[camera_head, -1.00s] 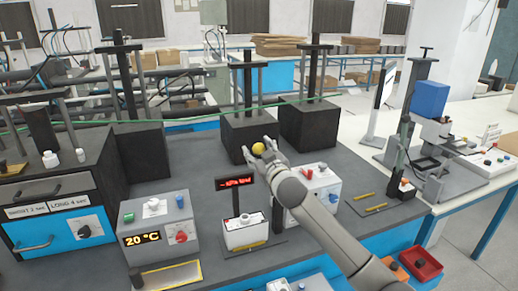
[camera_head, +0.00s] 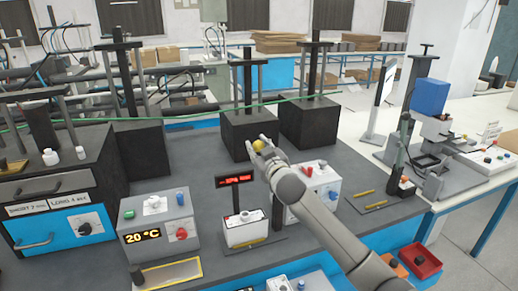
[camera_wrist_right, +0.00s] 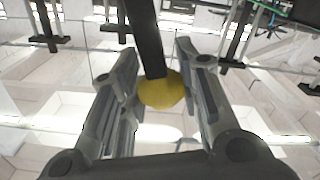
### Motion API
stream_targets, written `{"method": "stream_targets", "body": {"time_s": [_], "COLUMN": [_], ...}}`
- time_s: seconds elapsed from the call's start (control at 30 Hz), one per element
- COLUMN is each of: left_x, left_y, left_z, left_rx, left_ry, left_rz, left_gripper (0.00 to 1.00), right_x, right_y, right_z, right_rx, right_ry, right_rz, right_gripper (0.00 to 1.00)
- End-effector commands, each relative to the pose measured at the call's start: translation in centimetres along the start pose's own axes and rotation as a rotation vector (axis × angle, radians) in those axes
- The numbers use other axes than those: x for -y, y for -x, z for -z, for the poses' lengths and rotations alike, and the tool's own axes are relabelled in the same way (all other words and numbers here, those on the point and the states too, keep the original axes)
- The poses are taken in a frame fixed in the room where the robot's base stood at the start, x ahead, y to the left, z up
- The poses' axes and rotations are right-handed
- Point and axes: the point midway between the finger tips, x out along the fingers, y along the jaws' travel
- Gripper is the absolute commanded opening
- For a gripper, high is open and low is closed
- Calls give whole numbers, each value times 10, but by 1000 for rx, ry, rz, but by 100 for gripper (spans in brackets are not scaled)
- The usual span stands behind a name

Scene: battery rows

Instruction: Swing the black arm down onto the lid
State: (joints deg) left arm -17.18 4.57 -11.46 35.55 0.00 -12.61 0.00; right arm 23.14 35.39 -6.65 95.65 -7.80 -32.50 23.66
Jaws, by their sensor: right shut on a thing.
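My right gripper (camera_head: 262,147) reaches in from the lower right in the head view, in front of the black blocks. It is shut on a yellow ball knob (camera_head: 257,145), which shows at its fingertips. In the right wrist view the yellow knob (camera_wrist_right: 162,90) sits between the two fingers, at the end of a black bar (camera_wrist_right: 146,38), the black arm, running up out of the picture. The black arm is hard to make out in the head view. I cannot tell which part is the lid. My left gripper is not in view.
A red display on a post (camera_head: 234,180) stands left of my right forearm. A grey box with a 20 °C readout (camera_head: 158,220) is farther left. Black blocks with tall posts (camera_head: 308,122) stand behind the gripper. A red bin (camera_head: 420,261) is at lower right.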

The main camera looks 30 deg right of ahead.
Motion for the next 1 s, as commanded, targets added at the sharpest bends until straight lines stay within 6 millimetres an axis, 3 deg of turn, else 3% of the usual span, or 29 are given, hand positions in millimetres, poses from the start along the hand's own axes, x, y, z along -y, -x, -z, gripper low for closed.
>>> {"method": "stream_targets", "body": {"time_s": [0.37, 1.0], "left_x": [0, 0], "left_y": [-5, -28], "left_z": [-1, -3], "left_rx": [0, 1], "left_ry": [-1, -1], "left_rz": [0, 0], "left_gripper": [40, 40], "right_x": [19, 91], "right_y": [0, 0], "right_z": [-2, -20], "right_rx": [-1, 1], "right_ry": [77, 387], "right_rz": [1, 2], "right_gripper": [0, 0]}}
